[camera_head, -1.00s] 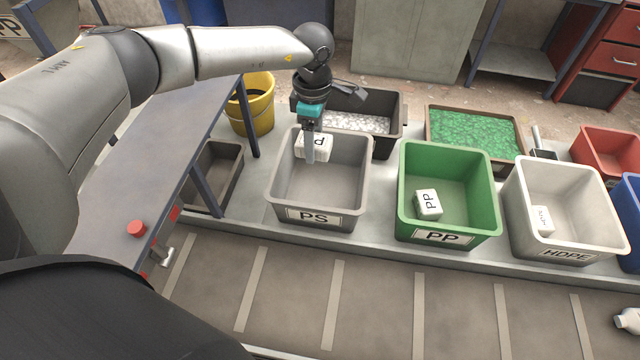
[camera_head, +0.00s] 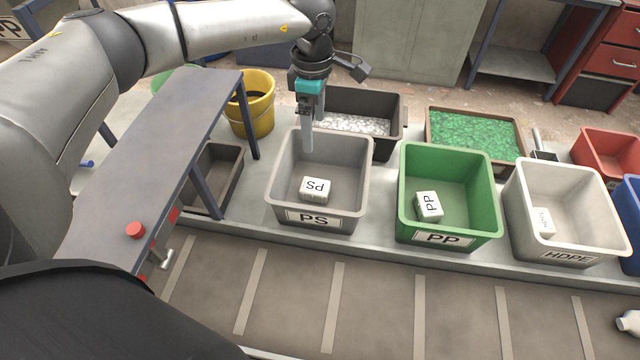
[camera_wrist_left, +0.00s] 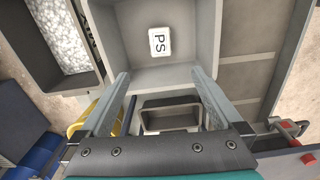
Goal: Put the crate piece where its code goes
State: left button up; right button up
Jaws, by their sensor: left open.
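A white piece marked PS (camera_head: 315,189) lies on the floor of the grey crate labelled PS (camera_head: 361,165). It also shows in the left wrist view (camera_wrist_left: 159,42), apart from the fingers. My left gripper (camera_head: 307,148) is open and empty above the back left part of the grey crate. In the left wrist view its two fingers (camera_wrist_left: 160,82) are spread wide. A white piece marked PP (camera_head: 428,206) lies in the green PP crate (camera_head: 447,152). A white piece (camera_head: 543,222) lies in the white HDPE crate (camera_head: 570,178); its code is hard to read. My right gripper is not in view.
A black bin of pale flakes (camera_head: 392,138) and a tray of green flakes (camera_head: 470,135) stand behind the crates. A yellow bucket (camera_head: 262,105) and a side table (camera_head: 150,140) are at the left. The slatted belt (camera_head: 380,300) in front is mostly clear.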

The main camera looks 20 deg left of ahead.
pick_arm(q)
notch_tip(320, 180, up, 10)
jog(key=b, duration=0.1)
jog(key=shift+r, duration=0.15)
jog(key=shift+s, duration=0.15)
dwell(0.3)
